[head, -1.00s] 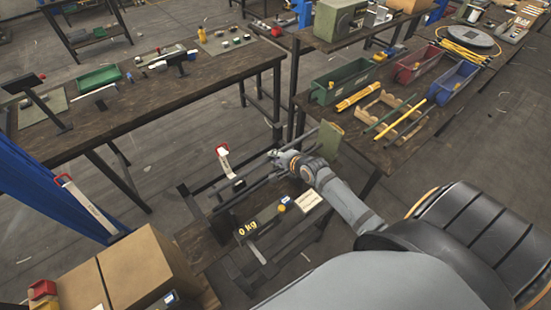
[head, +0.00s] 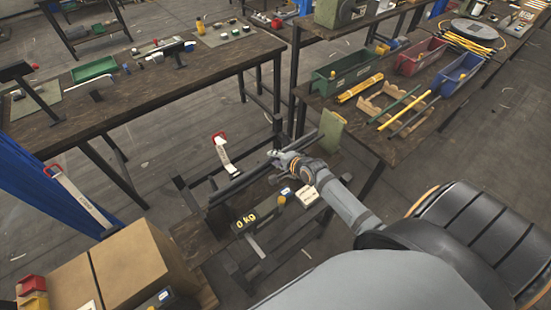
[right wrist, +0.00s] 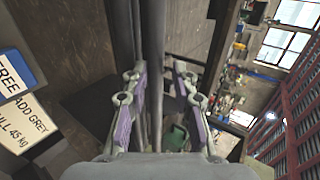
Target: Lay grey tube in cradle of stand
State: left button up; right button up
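The long grey tube (head: 238,185) lies slanted along the low dark stand (head: 207,225) in the head view. My right gripper (head: 284,161) is at the tube's upper right part. In the right wrist view the tube (right wrist: 153,70) runs between the fingers of my right gripper (right wrist: 160,78), with gaps visible beside it, so the fingers look open around it. A second thin dark bar (right wrist: 135,35) runs beside the tube. I cannot tell whether the tube rests in the cradle, as the gripper covers that part. My left gripper is out of view.
The stand's display (head: 246,219) reads 0 kg. A white lever with a red handle (head: 222,152) rises behind the tube. Cardboard boxes (head: 130,265) stand at lower left. A workbench with bins and a wooden rack (head: 385,100) is at the right; another bench (head: 140,105) is behind.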

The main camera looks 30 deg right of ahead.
jog(key=shift+o, duration=1.2)
jog(key=shift+s, duration=0.1)
jog(key=v, duration=1.1)
jog(key=shift+s+r, duration=0.2)
jog(key=shift+s, duration=0.15)
